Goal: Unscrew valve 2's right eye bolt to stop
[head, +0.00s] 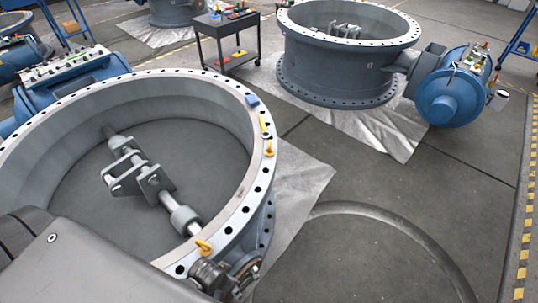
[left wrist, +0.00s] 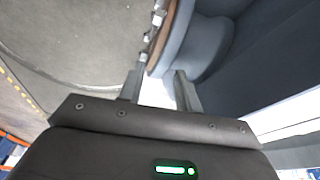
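A large grey butterfly valve (head: 240,185) fills the left of the head view, its ring flange lying face up. A yellow eye bolt (head: 203,246) stands on the flange's near edge, and another yellow eye bolt (head: 269,149) stands on its right side. I cannot read which valve is number 2. In the left wrist view my left gripper (left wrist: 160,72) is open, its two fingers apart with nothing held between them. It is close to a grey flange (left wrist: 195,45) with several bolts (left wrist: 154,25). No eye bolt shows there. My right gripper is in neither view.
A second grey valve (head: 330,72) with a blue actuator (head: 455,92) stands at the back right. A black tool cart (head: 229,48) is behind. A yellow tool (head: 263,122) and a small blue object (head: 252,100) lie on the near flange. The floor at right is open.

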